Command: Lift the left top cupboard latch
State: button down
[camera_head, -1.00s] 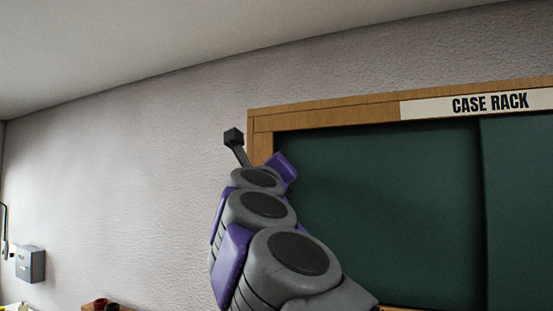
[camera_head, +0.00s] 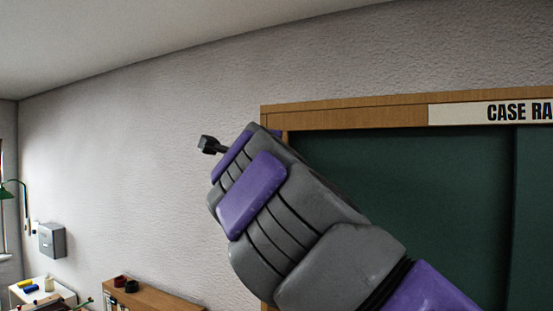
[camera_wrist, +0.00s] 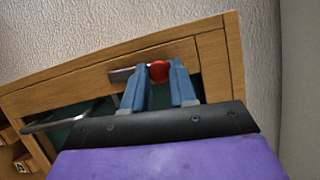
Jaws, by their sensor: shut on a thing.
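The latch shows in the wrist view as a grey metal bar (camera_wrist: 124,74) with a red round knob (camera_wrist: 160,71) on the cupboard's wooden frame (camera_wrist: 82,82). My gripper (camera_wrist: 161,78) has its two blue fingers on either side of the knob, shut on it. In the head view my arm reaches up across the left edge of the green-panelled cupboard (camera_head: 400,175). There the fingers and latch are hidden behind my arm.
A second metal bar (camera_wrist: 62,119) stands out from the cupboard in the wrist view. Bare wall lies left of the cupboard.

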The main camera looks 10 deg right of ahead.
jog(key=shift+w+a+f+n+g, duration=0.1)
jog(key=shift+w+a+n+g, duration=0.15)
jog(key=shift+n, duration=0.3)
jog(key=shift+w+a+n+g, duration=0.15)
jog(key=shift+a+n, duration=0.15)
jog(key=shift+n, duration=0.25)
